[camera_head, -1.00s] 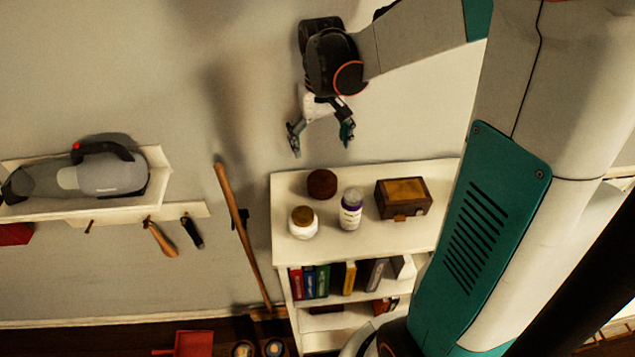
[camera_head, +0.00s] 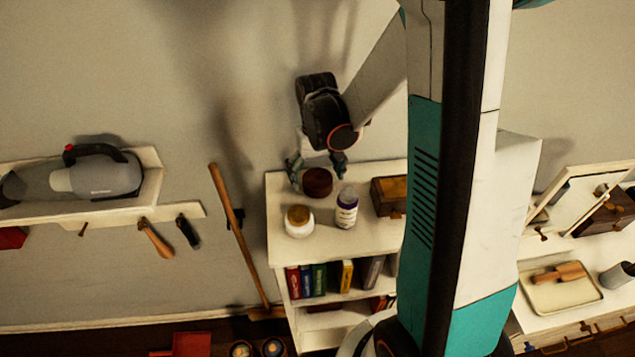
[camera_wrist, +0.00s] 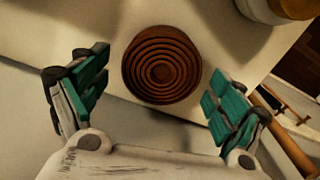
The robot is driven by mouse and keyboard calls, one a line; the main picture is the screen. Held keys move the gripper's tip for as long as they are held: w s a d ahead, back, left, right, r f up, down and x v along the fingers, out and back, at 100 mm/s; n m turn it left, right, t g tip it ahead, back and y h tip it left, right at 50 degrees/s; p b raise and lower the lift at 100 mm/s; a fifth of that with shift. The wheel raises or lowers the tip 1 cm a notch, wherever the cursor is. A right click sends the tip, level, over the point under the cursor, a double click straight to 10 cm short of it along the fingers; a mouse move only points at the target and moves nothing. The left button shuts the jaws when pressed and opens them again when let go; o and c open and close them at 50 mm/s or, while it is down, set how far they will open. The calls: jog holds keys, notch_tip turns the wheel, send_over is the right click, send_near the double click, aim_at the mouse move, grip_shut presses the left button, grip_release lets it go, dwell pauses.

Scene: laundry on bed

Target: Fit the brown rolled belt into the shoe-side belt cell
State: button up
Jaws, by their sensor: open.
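The brown rolled belt (camera_head: 317,182) lies on the white top of the bookshelf, near its back edge. In the wrist view the belt (camera_wrist: 161,64) shows as a round coil of concentric rings, just ahead of and between the fingers. My gripper (camera_head: 316,170) is open and empty, above and behind the belt with its fingers pointing down. In the wrist view the teal finger pads of my gripper (camera_wrist: 158,100) stand wide apart, one to each side of the coil. I cannot tell how far above the shelf top the fingertips are. No belt cell can be made out.
On the bookshelf top (camera_head: 285,249) stand a white jar (camera_head: 299,222), a purple-labelled bottle (camera_head: 346,210) and a wooden box (camera_head: 388,196), close to the belt. A broom handle (camera_head: 238,235) leans at the left. A tray (camera_head: 561,294) lies on a white surface at right.

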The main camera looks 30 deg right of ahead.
jog(key=c, duration=1.3)
jog(key=shift+c, duration=0.2)
jog(key=shift+r, duration=0.15)
